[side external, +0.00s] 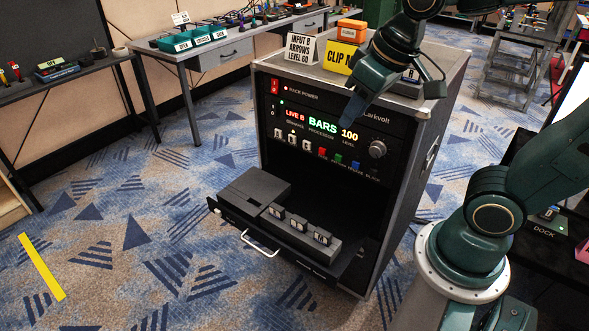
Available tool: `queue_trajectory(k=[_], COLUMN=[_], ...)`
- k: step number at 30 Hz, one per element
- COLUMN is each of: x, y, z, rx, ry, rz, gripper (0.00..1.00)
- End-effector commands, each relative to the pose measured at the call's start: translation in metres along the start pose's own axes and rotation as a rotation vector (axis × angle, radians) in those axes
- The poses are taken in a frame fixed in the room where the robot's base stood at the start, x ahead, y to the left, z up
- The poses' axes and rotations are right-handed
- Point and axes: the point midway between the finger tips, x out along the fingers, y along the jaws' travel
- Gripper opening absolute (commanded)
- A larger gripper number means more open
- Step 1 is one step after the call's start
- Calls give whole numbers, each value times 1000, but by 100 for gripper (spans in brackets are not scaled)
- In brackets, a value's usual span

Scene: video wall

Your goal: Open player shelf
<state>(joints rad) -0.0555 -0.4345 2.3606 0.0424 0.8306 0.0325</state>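The player shelf (222,207) is a black pull-out shelf low in the rack (395,185). It stands out from the rack front, with a silver bar handle (260,246) on its front edge. A dark grey player (258,187) and a unit with several labelled blocks (300,232) sit on it. My gripper (352,110) is in front of the upper rack panel, near the lit "BARS 100" display, well above the shelf and apart from the handle. Its fingertips point down; their gap cannot be made out.
The processor panel has lit readouts (322,124), coloured buttons (339,158) and a knob (377,149). A yellow clip sign (340,57), a white card (299,48) and an orange box (351,30) stand on the rack top. Carpet in front of the shelf is clear.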

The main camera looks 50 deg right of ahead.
Motion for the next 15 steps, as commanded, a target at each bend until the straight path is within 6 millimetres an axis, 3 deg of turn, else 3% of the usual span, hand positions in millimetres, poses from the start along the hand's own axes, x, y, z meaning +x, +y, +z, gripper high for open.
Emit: queue_trajectory(k=[6, 15], x=[-22, -32], y=[5, 6], z=[33, 61], rx=[-4, -11], ry=[59, 103], rz=[-6, -8], gripper=[33, 33])
